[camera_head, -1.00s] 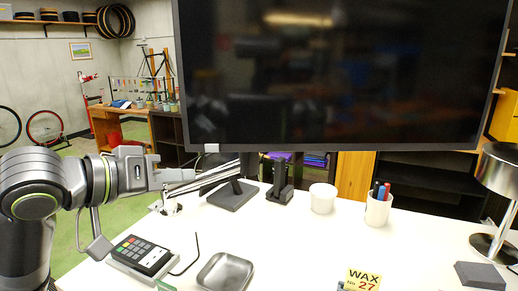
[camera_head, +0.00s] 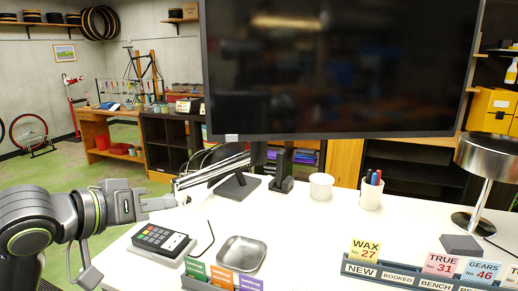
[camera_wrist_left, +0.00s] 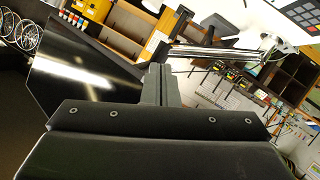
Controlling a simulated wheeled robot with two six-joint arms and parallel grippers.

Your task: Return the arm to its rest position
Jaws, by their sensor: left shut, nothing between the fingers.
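My left arm comes in from the left in the head view. Its left gripper (camera_head: 172,201) points right, over the left part of the white desk (camera_head: 310,222), near the card terminal (camera_head: 160,239) and the foot of the monitor arm. The gripper is shut and empty. In the left wrist view the closed fingers (camera_wrist_left: 160,84) stand together at the middle, with nothing between them. My right gripper is not in either view.
A large monitor (camera_head: 335,70) hangs over the desk. A metal tray (camera_head: 242,252), white cup (camera_head: 321,186), pen cup (camera_head: 371,191), lamp (camera_head: 488,160) and dark block (camera_head: 461,245) are on the desk. A card rack (camera_head: 405,276) lies along the front. The desk's middle is clear.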

